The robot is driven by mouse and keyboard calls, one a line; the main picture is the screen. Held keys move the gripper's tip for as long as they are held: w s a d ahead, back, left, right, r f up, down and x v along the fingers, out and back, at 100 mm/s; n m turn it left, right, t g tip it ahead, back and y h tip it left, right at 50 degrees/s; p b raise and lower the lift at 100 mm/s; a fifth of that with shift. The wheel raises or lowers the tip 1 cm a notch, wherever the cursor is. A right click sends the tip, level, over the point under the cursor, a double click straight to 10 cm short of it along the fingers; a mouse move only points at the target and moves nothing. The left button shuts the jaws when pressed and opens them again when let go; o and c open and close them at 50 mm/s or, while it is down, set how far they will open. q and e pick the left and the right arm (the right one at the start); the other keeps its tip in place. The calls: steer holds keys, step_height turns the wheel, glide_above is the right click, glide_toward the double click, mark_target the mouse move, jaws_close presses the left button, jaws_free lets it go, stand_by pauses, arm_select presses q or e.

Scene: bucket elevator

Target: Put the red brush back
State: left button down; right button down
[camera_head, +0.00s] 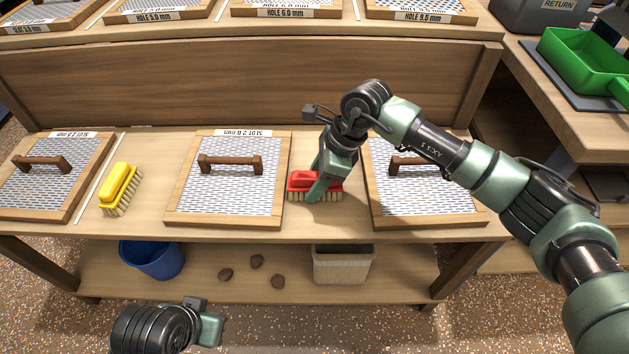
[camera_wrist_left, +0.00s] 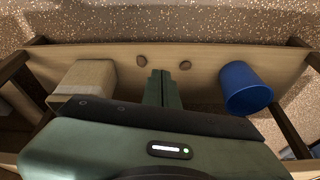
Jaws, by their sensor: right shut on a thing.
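The red brush (camera_head: 298,181) has a red handle and pale bristles. It is upright, bristles down, at the bench top in the gap between the middle sieve and the right sieve. My right gripper (camera_head: 318,188) comes down over it and is shut on its red body. I cannot tell whether the bristles touch the bench. My left gripper (camera_head: 208,328) is low in front of the bench, away from the brush. In the left wrist view its fingers (camera_wrist_left: 163,88) are together with nothing between them.
The middle sieve (camera_head: 228,136) and the right sieve (camera_head: 376,205) flank the brush closely. A yellow brush (camera_head: 119,187) lies further left. A blue bucket (camera_head: 152,260), several brown lumps (camera_head: 256,262) and a beige bin (camera_head: 342,265) are on the lower shelf.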

steer(key=c, duration=0.8)
jaws_free()
arm_select(q)
steer(key=shift+w+d+r, duration=0.1)
steer(key=shift+w+d, duration=0.05)
steer(key=shift+w, duration=0.3)
arm_select(e)
steer(key=shift+o, duration=0.2)
steer(key=shift+r, duration=0.1)
arm_select(q)
steer(key=shift+s+a+r+p, duration=0.2)
steer(key=shift+s+r+p, duration=0.5)
steer(key=shift+p, duration=0.25)
arm_select(e)
steer(key=v, duration=1.2)
